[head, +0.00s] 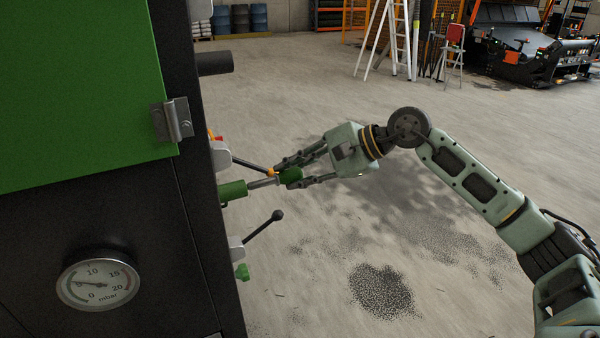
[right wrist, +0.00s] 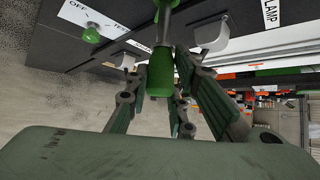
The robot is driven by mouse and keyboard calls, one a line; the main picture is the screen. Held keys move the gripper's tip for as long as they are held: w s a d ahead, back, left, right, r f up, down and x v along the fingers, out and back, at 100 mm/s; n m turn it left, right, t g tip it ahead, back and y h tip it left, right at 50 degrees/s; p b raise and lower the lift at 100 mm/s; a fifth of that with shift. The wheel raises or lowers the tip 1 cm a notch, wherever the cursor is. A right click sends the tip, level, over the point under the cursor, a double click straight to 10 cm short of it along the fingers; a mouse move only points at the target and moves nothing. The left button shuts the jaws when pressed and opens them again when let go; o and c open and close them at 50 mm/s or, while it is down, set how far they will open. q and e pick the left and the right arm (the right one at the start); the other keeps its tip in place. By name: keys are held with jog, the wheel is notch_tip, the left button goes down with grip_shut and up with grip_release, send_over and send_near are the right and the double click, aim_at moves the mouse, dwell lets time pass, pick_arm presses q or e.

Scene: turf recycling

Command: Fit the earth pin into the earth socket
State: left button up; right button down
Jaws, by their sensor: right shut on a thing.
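The earth pin has a green handle (head: 291,175) and a grey metal shaft (head: 263,182). My right gripper (head: 285,173) is shut on the green handle, to the right of the machine. The shaft points left and lines up with the green earth socket (head: 233,190), which juts from the machine's side. Its tip meets the socket's mouth; I cannot tell how deep it goes. My left gripper is not in view.
A dark machine with a green door (head: 80,90) and a pressure gauge (head: 98,281) fills the left. A small green knob (head: 242,271) sits lower.

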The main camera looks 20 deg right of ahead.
jog(key=shift+a, duration=0.25)
jog(key=shift+a, duration=0.35)
jog(key=shift+s+a, duration=0.15)
jog(key=shift+a, duration=2.4)
jog(key=c, duration=1.7)
grip_release()
jog(key=shift+c, duration=0.2)
jog(key=shift+o, duration=1.4)
jog(key=shift+a, duration=0.15)
jog(key=shift+d+r, duration=0.15)
jog(key=shift+d, duration=0.15)
send_near(268, 181)
jog(key=shift+v, duration=1)
